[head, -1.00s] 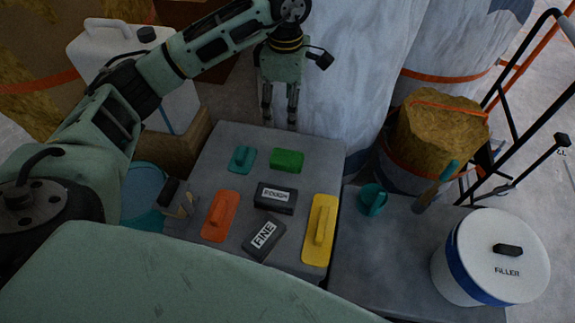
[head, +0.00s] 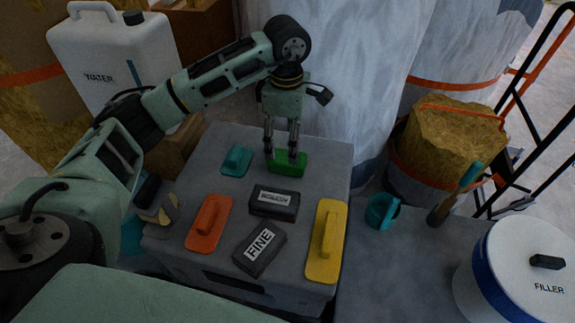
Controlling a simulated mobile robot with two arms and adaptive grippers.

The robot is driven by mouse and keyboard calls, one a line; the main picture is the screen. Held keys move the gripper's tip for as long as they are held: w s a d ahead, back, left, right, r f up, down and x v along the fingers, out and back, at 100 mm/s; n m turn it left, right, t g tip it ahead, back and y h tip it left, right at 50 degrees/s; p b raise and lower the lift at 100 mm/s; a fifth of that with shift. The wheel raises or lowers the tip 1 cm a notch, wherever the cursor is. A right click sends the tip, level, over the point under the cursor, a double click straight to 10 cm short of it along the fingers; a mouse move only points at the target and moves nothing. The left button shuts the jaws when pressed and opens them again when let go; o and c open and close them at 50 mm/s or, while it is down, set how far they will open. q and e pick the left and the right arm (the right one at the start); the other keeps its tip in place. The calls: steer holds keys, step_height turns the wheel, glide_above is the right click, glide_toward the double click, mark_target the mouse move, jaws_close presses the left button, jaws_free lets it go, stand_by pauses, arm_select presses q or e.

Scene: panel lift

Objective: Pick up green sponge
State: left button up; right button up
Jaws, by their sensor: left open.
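The green sponge (head: 287,166) lies at the back of the grey box top (head: 213,263), near its far edge. My left gripper (head: 284,160) comes down from above with its fingers pointing at the sponge. Its fingers are apart, and their tips overlap the sponge in the picture and hide part of it. I cannot tell whether the tips touch the sponge. My right gripper is not in the head view.
Around the sponge are a teal float (head: 237,161), an orange float (head: 209,224), a yellow float (head: 327,243) and two dark sanding blocks, one marked FINE (head: 260,248). A filler bucket (head: 520,270) stands at right. A wrapped white roll (head: 335,70) rises close behind the sponge.

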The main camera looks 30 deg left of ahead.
mark_target(287, 157)
arm_select(q)
step_height(287, 157, down, 5)
steer(key=shift+d+r+b, duration=0.1)
steer(key=shift+b, duration=0.45)
steer(key=shift+f, duration=1.15)
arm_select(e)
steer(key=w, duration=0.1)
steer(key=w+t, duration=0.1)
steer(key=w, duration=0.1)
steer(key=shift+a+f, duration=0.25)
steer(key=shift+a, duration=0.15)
arm_select(q)
steer(key=c, duration=1)
steer(key=shift+r, duration=0.1)
steer(key=shift+c, duration=0.2)
